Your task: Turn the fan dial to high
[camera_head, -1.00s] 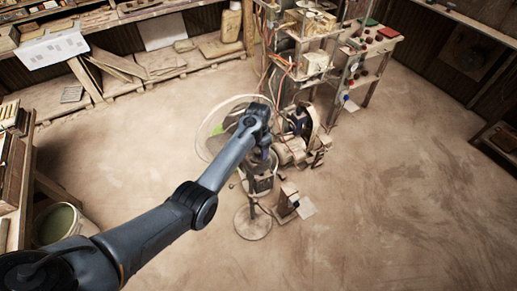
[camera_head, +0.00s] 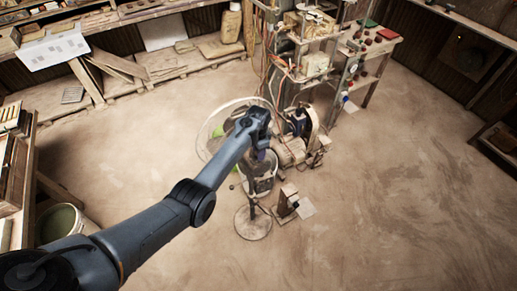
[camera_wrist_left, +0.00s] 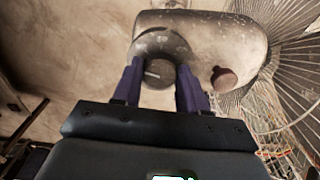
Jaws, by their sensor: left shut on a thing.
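The standing fan has a round wire cage (camera_head: 206,140), partly hidden behind my left arm, and a round base (camera_head: 253,223) on the floor. In the left wrist view its worn, pale motor housing (camera_wrist_left: 205,32) and cage wires (camera_wrist_left: 295,50) show. A dark round dial (camera_wrist_left: 159,72) with a light pointer mark sits at the end of the housing. My left gripper (camera_wrist_left: 160,84) is shut on the dial, with a purple finger on each side. In the head view the left gripper (camera_head: 259,157) is at the fan's head, mostly hidden by its own wrist. The dial's setting labels cannot be read.
A small brown knob (camera_wrist_left: 223,78) sticks out of the housing beside the right finger. A cluttered press frame (camera_head: 305,60) is behind. The floor at right is open.

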